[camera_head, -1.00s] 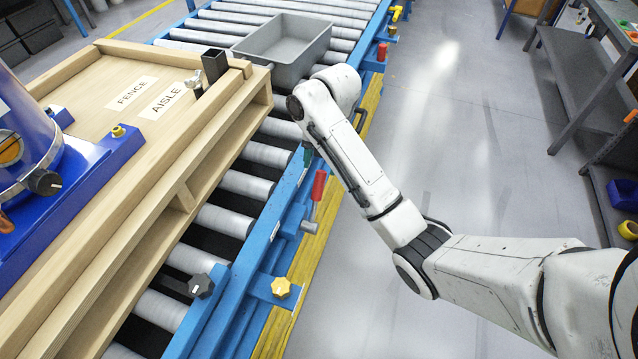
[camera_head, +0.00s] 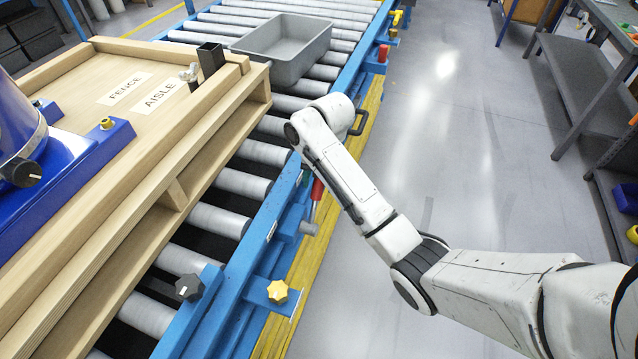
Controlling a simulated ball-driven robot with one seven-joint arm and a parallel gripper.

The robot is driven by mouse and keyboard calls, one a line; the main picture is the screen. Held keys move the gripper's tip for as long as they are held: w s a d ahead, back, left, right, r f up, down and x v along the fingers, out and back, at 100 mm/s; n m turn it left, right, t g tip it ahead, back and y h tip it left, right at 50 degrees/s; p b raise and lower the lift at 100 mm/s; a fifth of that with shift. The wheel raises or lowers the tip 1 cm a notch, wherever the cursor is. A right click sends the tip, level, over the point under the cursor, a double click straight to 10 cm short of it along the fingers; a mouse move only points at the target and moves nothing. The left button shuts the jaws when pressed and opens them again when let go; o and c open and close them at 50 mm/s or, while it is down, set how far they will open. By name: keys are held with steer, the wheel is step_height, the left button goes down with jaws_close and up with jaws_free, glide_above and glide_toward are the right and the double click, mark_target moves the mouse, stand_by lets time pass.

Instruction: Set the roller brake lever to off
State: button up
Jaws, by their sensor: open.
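A lever with a red grip (camera_head: 317,190) stands on the near side of the blue conveyor frame (camera_head: 228,309). Its metal stem runs down to a grey hub (camera_head: 309,228), and the grip points up, partly covered by my arm. I see no label or off mark on it. My white arm reaches in from the lower right, and its far end is just above and beyond the lever. The jaws of my gripper are hidden behind that end of the arm, so their distance from the lever cannot be seen.
A second red handle (camera_head: 382,53) is farther along the rail. A wooden pallet (camera_head: 172,197) and grey bin (camera_head: 309,62) rest on the rollers. The floor (camera_head: 450,150) to the right is clear.

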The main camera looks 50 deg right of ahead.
steer(key=shift+f, duration=0.4)
jaws_close()
stand_by(0.4)
